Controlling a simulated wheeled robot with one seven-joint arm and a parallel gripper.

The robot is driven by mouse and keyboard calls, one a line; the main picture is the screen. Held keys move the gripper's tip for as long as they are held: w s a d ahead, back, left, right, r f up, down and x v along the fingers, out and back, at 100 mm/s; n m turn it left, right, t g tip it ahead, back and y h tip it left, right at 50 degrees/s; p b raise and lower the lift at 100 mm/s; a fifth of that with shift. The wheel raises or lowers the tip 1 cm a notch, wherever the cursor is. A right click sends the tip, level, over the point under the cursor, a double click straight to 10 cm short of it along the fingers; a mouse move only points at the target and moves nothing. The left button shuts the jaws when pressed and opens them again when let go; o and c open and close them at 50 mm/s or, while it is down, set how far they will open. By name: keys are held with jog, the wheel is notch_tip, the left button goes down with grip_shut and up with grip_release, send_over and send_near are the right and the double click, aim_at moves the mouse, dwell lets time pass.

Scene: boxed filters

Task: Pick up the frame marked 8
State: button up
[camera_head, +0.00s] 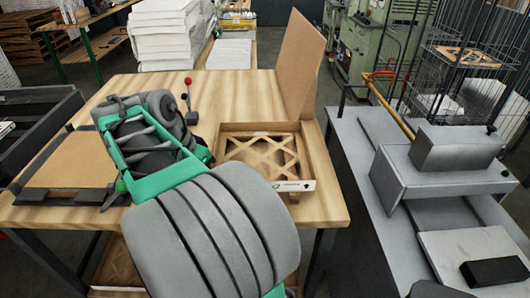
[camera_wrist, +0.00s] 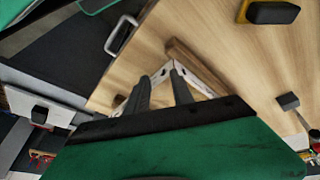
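A lattice filter frame (camera_head: 262,150) with light brown diagonal strips lies in an open wooden box (camera_head: 308,150) on the table. A white strip with small dark marks (camera_head: 296,186) runs along its near edge; no 8 can be read. My arm covers part of the box's front left. My gripper is hidden behind my arm in the head view. In the wrist view my gripper (camera_wrist: 159,74) has its two grey fingers apart. White edges with small dark spots (camera_wrist: 206,84) meet in a corner just beyond the fingertips; contact cannot be told. A wooden strip (camera_wrist: 196,66) lies beside them.
A tall brown panel (camera_head: 302,65) stands upright behind the box. A red-knobbed lever (camera_head: 189,98) stands on the table (camera_head: 240,90). A dark-edged tray with a brown sheet (camera_head: 70,160) is at left. A grey bench (camera_head: 350,150) stands at right. The table's back middle is clear.

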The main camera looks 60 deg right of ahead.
jog(key=s+d+r+m+g+y, duration=0.2)
jog(key=s+d+m, duration=0.55)
jog(key=m, duration=0.35)
jog(key=shift+g, duration=0.3)
jog(key=b+x, duration=0.1)
jog(key=x, duration=0.2)
jog(key=s+b+x, duration=0.1)
jog(key=x, duration=0.3)
jog(key=shift+s, duration=0.1)
grip_shut()
